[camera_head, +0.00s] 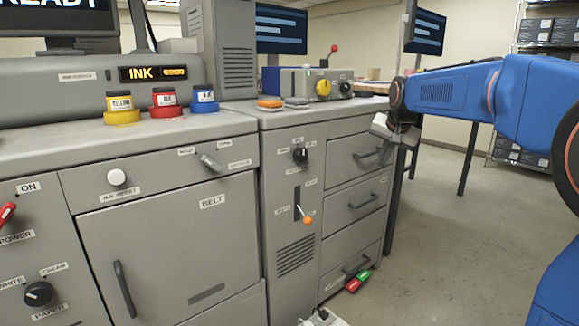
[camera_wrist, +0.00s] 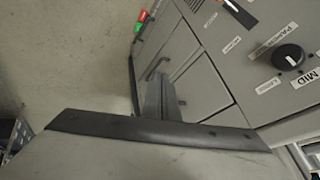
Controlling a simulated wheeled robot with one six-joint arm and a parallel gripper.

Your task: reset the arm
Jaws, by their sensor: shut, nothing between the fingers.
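My blue arm reaches in from the right in the head view. My gripper (camera_head: 382,127) hangs at its end, in front of the drawer cabinet's (camera_head: 345,200) upper right edge. In the wrist view, my gripper's fingers (camera_wrist: 160,97) are together with nothing between them. Behind them are the drawer fronts, the red and green buttons (camera_wrist: 143,27) and a dark knob (camera_wrist: 290,55) near a MID label. I cannot tell how far the fingers are from the cabinet.
A grey machine with a BELT door (camera_head: 175,250) fills the left. Yellow, red and blue ink jars (camera_head: 165,102) stand on its ledge. An orange-tipped lever (camera_head: 307,219) sticks out of the cabinet front. Shelves (camera_head: 545,60) stand at the back right. The floor (camera_head: 450,240) beside the cabinet is clear.

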